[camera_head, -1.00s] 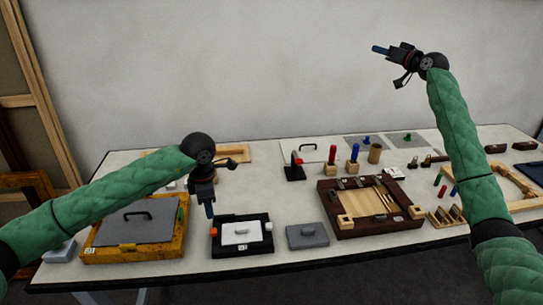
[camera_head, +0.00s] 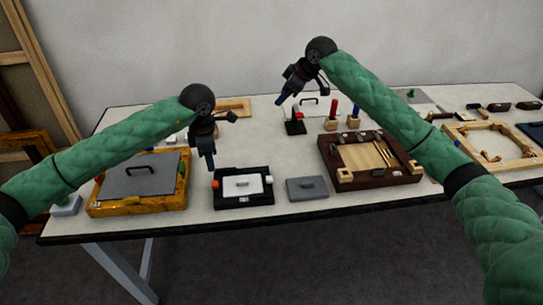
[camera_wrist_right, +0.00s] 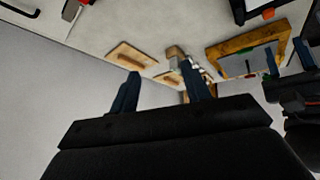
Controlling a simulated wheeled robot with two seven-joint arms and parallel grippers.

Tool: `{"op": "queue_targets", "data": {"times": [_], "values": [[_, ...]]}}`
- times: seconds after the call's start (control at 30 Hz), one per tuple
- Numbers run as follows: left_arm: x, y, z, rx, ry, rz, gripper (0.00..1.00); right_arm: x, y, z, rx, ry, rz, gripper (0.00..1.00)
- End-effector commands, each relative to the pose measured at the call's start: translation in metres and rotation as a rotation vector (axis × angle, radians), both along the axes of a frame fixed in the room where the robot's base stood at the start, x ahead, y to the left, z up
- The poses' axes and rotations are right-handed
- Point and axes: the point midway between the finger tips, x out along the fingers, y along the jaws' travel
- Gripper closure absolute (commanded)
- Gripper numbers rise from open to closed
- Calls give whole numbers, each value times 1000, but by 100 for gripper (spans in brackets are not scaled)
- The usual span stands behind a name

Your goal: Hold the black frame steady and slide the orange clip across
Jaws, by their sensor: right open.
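The black frame (camera_head: 245,202) lies flat near the table's front edge, with a white handled panel (camera_head: 255,184) inside it. The small orange clip (camera_head: 215,185) sits at the frame's left side. In the right wrist view part of the frame shows at the upper right, with the orange clip (camera_wrist_right: 268,13) on it. My left gripper (camera_head: 211,166) points down just above the frame's left end, seemingly apart from it; its jaw opening is unclear. My right gripper (camera_head: 279,101) is open and empty, high above the table, behind and right of the frame.
A yellow frame with a grey handled panel (camera_head: 140,178) lies left of the black frame. Red and blue pegs (camera_head: 334,107) stand behind. Table between frame and back is mostly clear.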

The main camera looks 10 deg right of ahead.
Motion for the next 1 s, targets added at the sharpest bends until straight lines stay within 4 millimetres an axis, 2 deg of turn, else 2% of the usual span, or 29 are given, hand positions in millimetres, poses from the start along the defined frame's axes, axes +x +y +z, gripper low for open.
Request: {"op": "queue_targets", "data": {"times": [0.03, 0.2, 0.4, 0.5, 0.7, 1.0], "values": [[0, 0, 0, 0, 0, 0, 64, -15, 13, -14, -53, 26, 47, 53], [0, 0, 0, 0, 0, 0, 64, -70, 44, -62, -247, 119, 210, 53], [0, 0, 0, 0, 0, 0, 64, -127, 60, -104, -439, 211, 369, 53], [0, 0, 0, 0, 0, 0, 64, -144, 63, -115, -498, 239, 420, 53], [0, 0, 0, 0, 0, 0, 64, -158, 64, -128, -545, 264, 459, 53], [0, 0, 0, 0, 0, 0, 64, -158, 64, -165, -544, 264, 459, 53]]}}
